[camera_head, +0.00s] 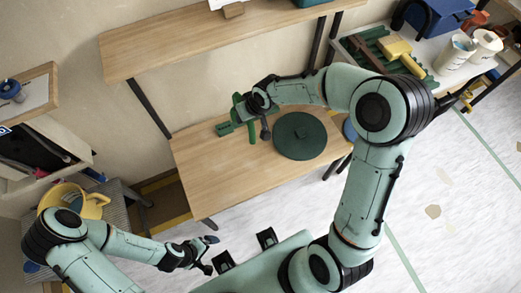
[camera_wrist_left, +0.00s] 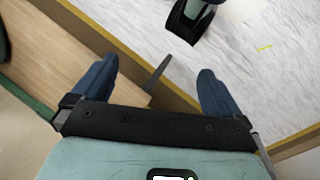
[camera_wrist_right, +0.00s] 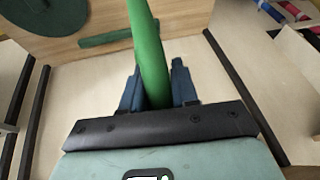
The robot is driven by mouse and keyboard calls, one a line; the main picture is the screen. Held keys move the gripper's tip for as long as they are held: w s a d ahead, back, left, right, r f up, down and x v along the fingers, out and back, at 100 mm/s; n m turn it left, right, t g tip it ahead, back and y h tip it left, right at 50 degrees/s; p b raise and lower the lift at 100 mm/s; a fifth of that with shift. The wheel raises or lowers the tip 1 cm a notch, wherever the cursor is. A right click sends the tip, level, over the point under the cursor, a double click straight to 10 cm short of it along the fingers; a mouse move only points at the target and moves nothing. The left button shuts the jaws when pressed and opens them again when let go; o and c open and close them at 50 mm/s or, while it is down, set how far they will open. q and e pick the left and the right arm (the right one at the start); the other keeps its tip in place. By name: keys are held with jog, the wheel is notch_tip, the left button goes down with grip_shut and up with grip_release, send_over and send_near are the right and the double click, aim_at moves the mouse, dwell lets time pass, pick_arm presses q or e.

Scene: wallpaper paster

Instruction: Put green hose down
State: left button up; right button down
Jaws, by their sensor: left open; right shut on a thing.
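The green hose (camera_wrist_right: 148,45) is a smooth green rod between the blue fingers of my right gripper (camera_wrist_right: 156,88). My left gripper (camera_head: 203,256) is open and empty, low in front of the table. Its spread blue fingers show in the left wrist view (camera_wrist_left: 153,86).
A dark green round disc (camera_head: 300,136) and a green bar (camera_head: 223,129) lie on the table. A wooden shelf (camera_head: 200,42) hangs above it. A side bench (camera_head: 450,75) with tools stands at the right. A yellow bucket (camera_head: 90,205) is at the left. The table's front left is clear.

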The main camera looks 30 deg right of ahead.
pick_arm(q)
jog(key=w+a+f+t+y+b, duration=0.1)
jog(key=w+a+f+b, duration=0.1)
jog(key=f+b, duration=0.8)
jog(key=w+a+f+n+t+b, duration=0.1)
jog(key=w+a+f+b, duration=0.2)
jog(key=f+b, duration=0.7)
notch_tip(320, 180, down, 3)
jog(key=shift+w+f+t+y, duration=0.2)
jog(key=shift+w+t+y, duration=0.15)
jog(key=shift+w, duration=0.3)
pick_arm(e)
notch_tip(320, 180, down, 27)
jog(key=d, duration=0.1)
jog(key=shift+w+d, duration=0.3)
jog(key=shift+w, duration=0.15)
pick_arm(q)
jog(key=shift+a+f, duration=0.1)
pick_arm(e)
jog(key=shift+f, duration=0.15)
jog(key=c, duration=0.9)
grip_release()
jog(key=shift+f, duration=0.1)
pick_arm(q)
jog(key=shift+s, duration=0.15)
pick_arm(e)
jog(key=shift+o, duration=0.2)
